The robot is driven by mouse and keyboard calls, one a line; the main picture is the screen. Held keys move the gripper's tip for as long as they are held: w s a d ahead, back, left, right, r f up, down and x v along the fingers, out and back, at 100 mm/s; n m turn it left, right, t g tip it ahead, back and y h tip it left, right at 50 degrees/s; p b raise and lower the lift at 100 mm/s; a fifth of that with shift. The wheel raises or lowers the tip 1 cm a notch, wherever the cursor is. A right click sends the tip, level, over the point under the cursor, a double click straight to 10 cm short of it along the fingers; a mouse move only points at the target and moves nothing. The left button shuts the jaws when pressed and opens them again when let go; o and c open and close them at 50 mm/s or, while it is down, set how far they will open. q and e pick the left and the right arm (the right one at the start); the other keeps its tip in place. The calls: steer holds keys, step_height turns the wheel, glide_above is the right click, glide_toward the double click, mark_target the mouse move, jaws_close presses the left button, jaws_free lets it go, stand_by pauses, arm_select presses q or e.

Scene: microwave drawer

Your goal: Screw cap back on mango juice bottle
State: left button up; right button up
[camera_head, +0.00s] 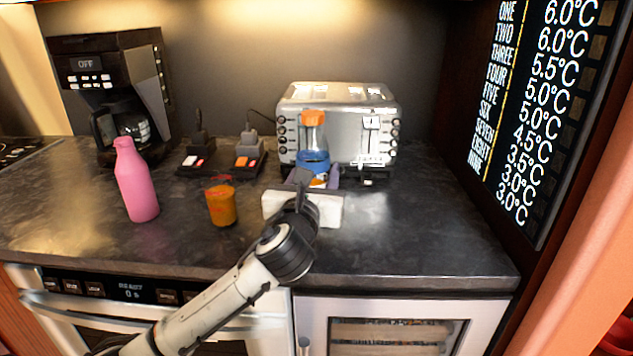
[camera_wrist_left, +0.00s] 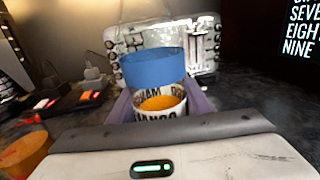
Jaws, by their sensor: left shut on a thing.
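The mango juice bottle (camera_head: 313,160) stands upright in front of the toaster, with a clear upper part, a blue band and a printed label. An orange cap (camera_head: 313,118) shows at its top; I cannot tell how tightly it sits. My left gripper (camera_head: 316,178) is shut on the lower part of the bottle, a finger on each side. In the left wrist view the bottle (camera_wrist_left: 155,70) sits between the purple-grey fingers, its label partly hidden by the gripper body and its top out of view. My right gripper is not in view.
A silver toaster (camera_head: 345,135) stands close behind the bottle. An orange cup (camera_head: 221,206) and a pink bottle (camera_head: 137,185) stand to the left. Power sockets (camera_head: 245,163) and a coffee maker (camera_head: 120,90) are behind them. The dark counter (camera_head: 420,220) is clear at right.

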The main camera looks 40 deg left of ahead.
mark_target(317, 139)
arm_select(q)
step_height(317, 139, up, 7)
steer(key=shift+r+p, duration=0.1)
steer(key=shift+p, duration=0.6)
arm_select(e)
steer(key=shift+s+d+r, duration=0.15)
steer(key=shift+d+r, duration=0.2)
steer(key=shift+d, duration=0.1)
arm_select(q)
steer(key=o, duration=0.6)
steer(key=c, duration=0.8)
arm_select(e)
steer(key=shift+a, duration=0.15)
arm_select(q)
steer(key=shift+c, duration=0.2)
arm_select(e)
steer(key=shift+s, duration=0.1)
